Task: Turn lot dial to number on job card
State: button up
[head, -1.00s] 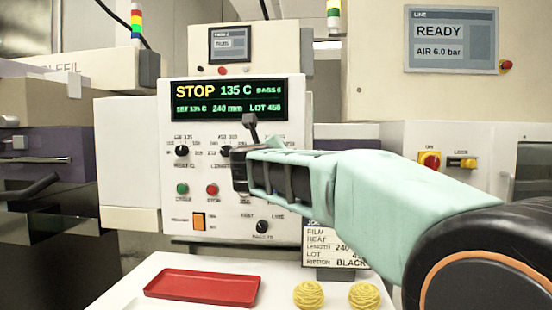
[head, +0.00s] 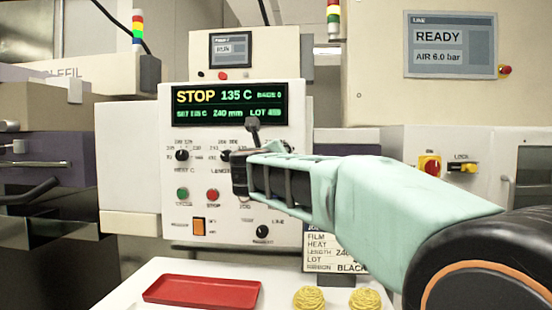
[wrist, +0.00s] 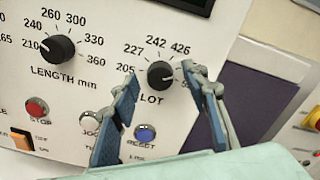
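The black lot dial (wrist: 160,74) sits on the white panel in the wrist view, with 205, 227, 242 and 426 printed around it. Its white pointer mark is at the lower right, near a number partly covered by a finger. My gripper (wrist: 161,77) is open, with one blue-padded finger on each side of the dial; I cannot tell whether they touch it. In the head view my gripper (head: 241,173) is at the panel and hides the dial. The job card (head: 322,250) hangs below; its LOT number is partly hidden by my arm. The display (head: 229,104) shows STOP and a blurred LOT number.
The length dial (wrist: 58,48) is left of the lot dial. The red stop button (wrist: 37,107), white jog button (wrist: 90,121) and blue reset button (wrist: 145,134) are below. A red tray (head: 203,291) and two yellow coils (head: 309,298) lie on the white surface in front.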

aim_at(275, 118)
notch_tip(275, 118, up, 10)
dwell(0.7)
dwell(0.4)
